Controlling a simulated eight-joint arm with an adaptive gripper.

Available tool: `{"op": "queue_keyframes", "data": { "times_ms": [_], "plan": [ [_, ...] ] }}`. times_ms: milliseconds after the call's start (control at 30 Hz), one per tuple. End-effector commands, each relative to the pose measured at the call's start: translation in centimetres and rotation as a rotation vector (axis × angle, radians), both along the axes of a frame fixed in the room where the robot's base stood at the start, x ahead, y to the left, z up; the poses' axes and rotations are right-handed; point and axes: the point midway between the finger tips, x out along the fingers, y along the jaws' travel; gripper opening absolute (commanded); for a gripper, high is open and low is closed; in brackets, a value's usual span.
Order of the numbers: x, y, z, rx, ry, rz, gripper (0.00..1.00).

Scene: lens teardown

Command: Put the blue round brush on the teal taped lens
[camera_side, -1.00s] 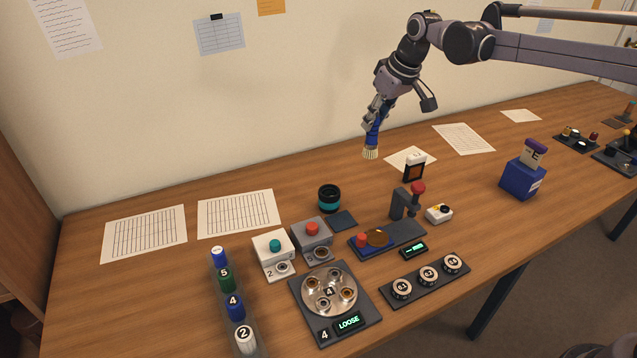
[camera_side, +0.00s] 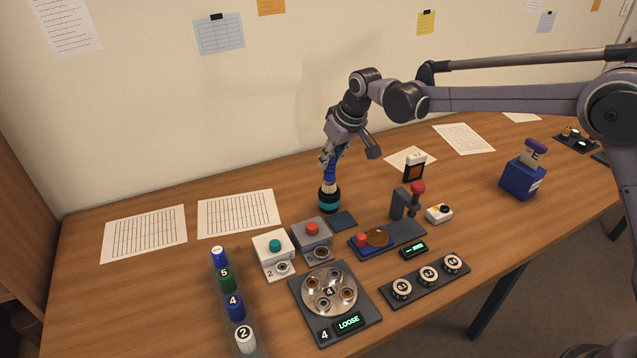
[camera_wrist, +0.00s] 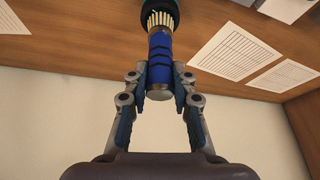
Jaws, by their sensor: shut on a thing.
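My gripper (camera_side: 328,163) is shut on the blue round brush (camera_side: 330,172), which points bristles-down. The black lens with a teal tape band (camera_side: 329,202) stands upright on the table toward the wall. The brush's pale bristles are at the top of the lens, and the lens looks upright beneath them. In the wrist view my gripper (camera_wrist: 160,88) grips the brush's blue handle (camera_wrist: 160,60), and the bristles meet the dark rim of the lens (camera_wrist: 158,8). Whether the bristles press on the glass or only hover just over it I cannot tell.
A dark square pad (camera_side: 343,220) lies right beside the lens. Boxes with a red button (camera_side: 312,238) and a teal button (camera_side: 273,254) stand in front. A press-like fixture (camera_side: 388,237) is to the right. Paper sheets (camera_side: 238,213) lie to the left.

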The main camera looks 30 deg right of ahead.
Motion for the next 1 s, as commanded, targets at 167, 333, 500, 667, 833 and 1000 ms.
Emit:
{"op": "queue_keyframes", "data": {
  "times_ms": [167, 333, 500, 667, 833, 1000],
  "plan": [
    [0.0, 0.0, -0.2, 0.0, 0.0, 0.0, 0.0],
    [0.0, 0.0, -0.3, 0.0, 0.0, 0.0, 0.0],
    [0.0, 0.0, -0.5, 0.0, 0.0, 0.0, 0.48],
    [0.0, 0.0, -0.5, 0.0, 0.0, 0.0, 0.48],
    [0.0, 0.0, -0.3, 0.0, 0.0, 0.0, 0.48],
    [-0.6, -0.2, 1.2, 0.0, 0.0, 0.0, 0.48]
  ]
}}
